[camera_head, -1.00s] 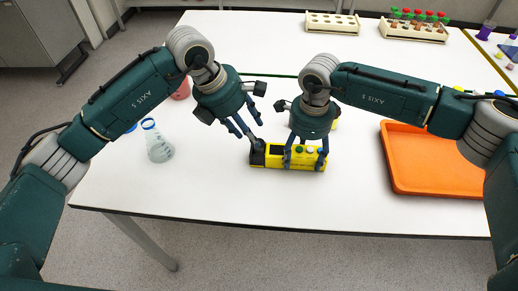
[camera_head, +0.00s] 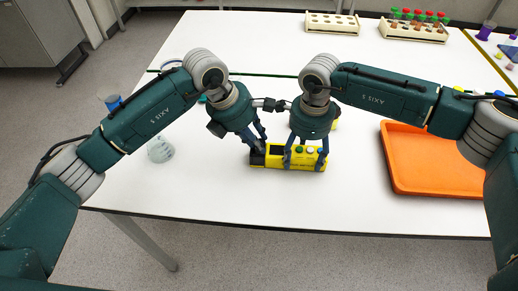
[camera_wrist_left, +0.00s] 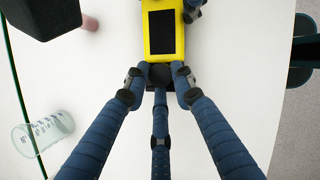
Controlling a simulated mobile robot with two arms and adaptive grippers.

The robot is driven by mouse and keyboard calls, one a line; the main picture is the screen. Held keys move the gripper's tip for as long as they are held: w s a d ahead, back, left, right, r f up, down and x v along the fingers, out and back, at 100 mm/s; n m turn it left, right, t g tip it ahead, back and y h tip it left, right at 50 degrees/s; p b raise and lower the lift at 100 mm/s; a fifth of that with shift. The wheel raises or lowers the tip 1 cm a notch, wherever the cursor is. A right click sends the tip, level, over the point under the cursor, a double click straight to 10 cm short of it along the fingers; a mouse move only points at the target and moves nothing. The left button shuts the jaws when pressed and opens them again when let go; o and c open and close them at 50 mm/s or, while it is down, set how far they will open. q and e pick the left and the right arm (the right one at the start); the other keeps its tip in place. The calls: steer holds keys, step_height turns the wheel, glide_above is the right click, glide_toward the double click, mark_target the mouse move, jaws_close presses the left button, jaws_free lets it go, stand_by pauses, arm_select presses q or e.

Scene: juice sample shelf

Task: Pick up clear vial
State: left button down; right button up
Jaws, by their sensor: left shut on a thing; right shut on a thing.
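A yellow device (camera_head: 291,164) with a black left end, a dark screen and small buttons lies on the white table; it also shows in the left wrist view (camera_wrist_left: 148,42). My right gripper (camera_head: 305,160) is shut on the yellow device from above. My left gripper (camera_head: 257,144) is at the device's black end. In the left wrist view its fingertips (camera_wrist_left: 160,78) close around a dark round piece (camera_wrist_left: 160,73), which could be a cap. I cannot make out a clear vial; the fingers hide what lies below.
An orange tray (camera_head: 433,190) lies at right. Racks stand at the back, one with tubes (camera_head: 414,32). The table front is clear.

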arm_select(q)
step_height(320, 180, up, 10)
stand_by(0.6)
arm_select(e)
steer(key=o, duration=1.6)
steer(key=shift+c, duration=0.2)
steer(key=shift+r, duration=0.1)
step_height(320, 180, up, 12)
steer(key=shift+f, duration=0.25)
